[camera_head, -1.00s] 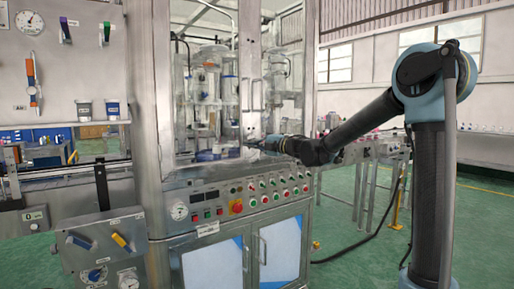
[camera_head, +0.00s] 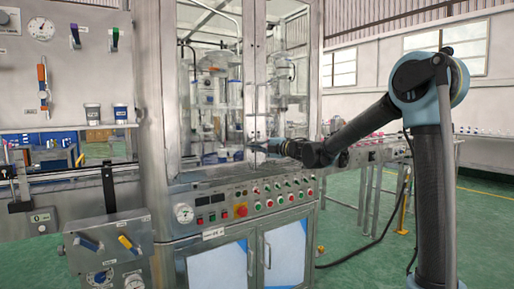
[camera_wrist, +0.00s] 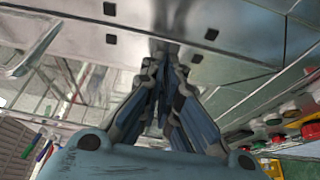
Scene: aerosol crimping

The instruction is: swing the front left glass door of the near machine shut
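The near machine (camera_head: 160,120) is a steel cabinet with glazed doors above a button panel. Its front left glass door (camera_head: 215,75) stands upright beside the centre post and looks shut or nearly shut; I cannot tell if a small gap remains. A door handle (camera_head: 254,98) shows near the middle. My gripper (camera_head: 252,147) is at the lower middle of the doors, just above the panel, at the door's right edge. In the wrist view, my gripper's fingers (camera_wrist: 162,65) come together with nothing visible between them, close to a steel surface (camera_wrist: 85,32). Contact is unclear.
The button panel (camera_head: 240,203) juts out below the doors, with a red emergency knob (camera_head: 240,210). A control box (camera_head: 108,245) sticks out at the lower left. A conveyor table (camera_head: 375,150) stands behind my arm. Green floor (camera_head: 345,250) is open at the right.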

